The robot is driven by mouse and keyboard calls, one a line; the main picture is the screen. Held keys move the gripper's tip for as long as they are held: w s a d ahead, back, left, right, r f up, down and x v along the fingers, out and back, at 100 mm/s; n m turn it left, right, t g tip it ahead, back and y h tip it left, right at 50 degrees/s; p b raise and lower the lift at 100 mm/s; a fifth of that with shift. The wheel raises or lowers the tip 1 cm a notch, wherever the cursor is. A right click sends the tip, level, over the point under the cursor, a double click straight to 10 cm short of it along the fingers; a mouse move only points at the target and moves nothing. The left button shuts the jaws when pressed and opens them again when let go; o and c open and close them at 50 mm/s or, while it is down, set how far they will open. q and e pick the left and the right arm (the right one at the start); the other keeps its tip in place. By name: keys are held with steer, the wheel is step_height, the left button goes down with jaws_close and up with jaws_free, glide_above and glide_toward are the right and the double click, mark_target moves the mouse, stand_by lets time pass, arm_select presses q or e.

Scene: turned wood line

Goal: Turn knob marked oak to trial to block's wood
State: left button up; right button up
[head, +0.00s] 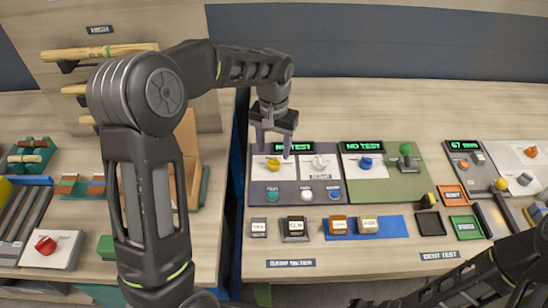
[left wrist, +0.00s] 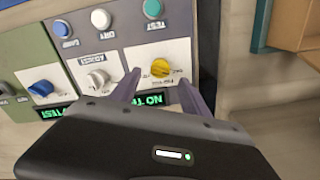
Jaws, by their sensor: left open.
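A yellow knob (head: 273,164) sits on a white plate on the grey meter panel (head: 258,195). The yellow knob (left wrist: 160,68) also shows in the left wrist view; its lettering is too small to read. A white knob (head: 319,162) is beside it. Both are under a green "NO TEST" display (head: 293,147). My left gripper (head: 273,148) is open over the yellow knob, its fingers on either side; contact cannot be told.
Teal, white and blue buttons (head: 334,194) line the panel's front. A green panel (head: 405,185) with a blue knob (head: 366,162) and a green-topped lever adjoins on the right. A wooden box (head: 189,150) stands left. My right arm crosses the lower right corner.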

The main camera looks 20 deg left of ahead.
mark_target(274, 160)
arm_select(q)
step_height(274, 160, down, 5)
steer(key=shift+f+p, duration=0.15)
steer(key=shift+p, duration=0.3)
jaws_close()
stand_by(0.4)
